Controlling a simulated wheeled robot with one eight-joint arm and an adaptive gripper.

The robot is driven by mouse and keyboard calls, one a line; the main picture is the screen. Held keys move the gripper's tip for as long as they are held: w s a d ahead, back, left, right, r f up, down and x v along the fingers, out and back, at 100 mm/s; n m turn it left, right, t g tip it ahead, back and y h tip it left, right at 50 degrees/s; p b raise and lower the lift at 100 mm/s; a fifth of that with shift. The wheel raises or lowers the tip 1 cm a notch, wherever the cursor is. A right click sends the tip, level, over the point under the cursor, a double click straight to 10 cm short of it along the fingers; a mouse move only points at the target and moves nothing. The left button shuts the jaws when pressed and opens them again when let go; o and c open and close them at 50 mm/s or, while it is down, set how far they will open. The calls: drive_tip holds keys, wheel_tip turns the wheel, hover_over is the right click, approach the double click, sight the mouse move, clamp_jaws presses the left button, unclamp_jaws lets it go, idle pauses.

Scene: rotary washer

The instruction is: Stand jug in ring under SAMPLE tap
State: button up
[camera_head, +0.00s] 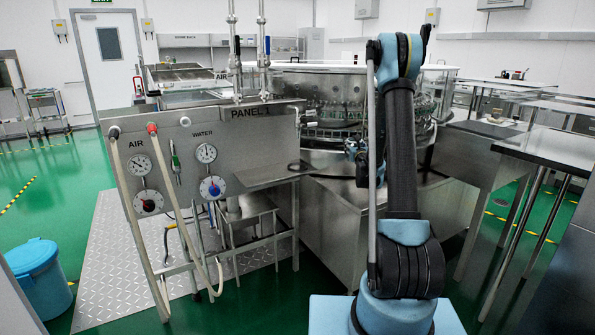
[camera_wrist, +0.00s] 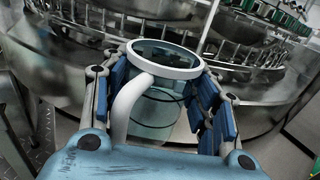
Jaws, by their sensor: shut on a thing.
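In the wrist view, a clear jug (camera_wrist: 157,112) with a white rim and a white handle sits between the blue pads of my gripper (camera_wrist: 163,78). My gripper is shut on the jug. The handle faces the camera, and the jug's opening shows at the top. In the head view, my gripper (camera_head: 356,147) is mostly hidden behind my arm, in front of the rotary washer (camera_head: 325,108). The jug cannot be made out there. A thin dark ring-like shape (camera_head: 300,166) shows beside the panel's shelf; I cannot tell whether it is the ring. No SAMPLE label is readable.
PANEL 1 (camera_head: 215,160) with AIR and WATER gauges and hoses stands left of the washer. A metal shelf (camera_head: 262,176) juts from it. Steel tables (camera_head: 555,150) stand at the right. A blue bin (camera_head: 40,278) is at the lower left. Green floor is open at the left.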

drive_tip(key=s+a+r+n+g+y, duration=0.1)
drive_tip(key=s+a+n+g+y, duration=0.25)
drive_tip(key=s+y, duration=0.2)
drive_tip(key=s+a+r+n+g+y, duration=0.1)
drive_tip(key=s+a+n+g+y, duration=0.1)
drive_tip(key=s+a+n+y, duration=0.35)
drive_tip(key=s+a+r+n+g+y, duration=0.1)
drive_tip(key=s+a+n+g+y, duration=0.15)
drive_tip(key=s, duration=0.55)
drive_tip(key=shift+m+y, duration=0.25)
drive_tip(key=shift+m, duration=0.1)
drive_tip(key=shift+f+x, duration=0.55)
drive_tip(key=shift+x, duration=2.35)
drive_tip(key=shift+f+x, duration=0.55)
drive_tip(key=shift+x, duration=2.35)
drive_tip(key=shift+f+x, duration=0.5)
drive_tip(key=shift+x, duration=2.35)
drive_tip(key=shift+w, duration=0.1)
drive_tip(key=o, duration=1.1)
drive_tip(key=shift+f, duration=0.1)
drive_tip(key=shift+o, duration=0.2)
drive_tip(key=shift+d, duration=0.1)
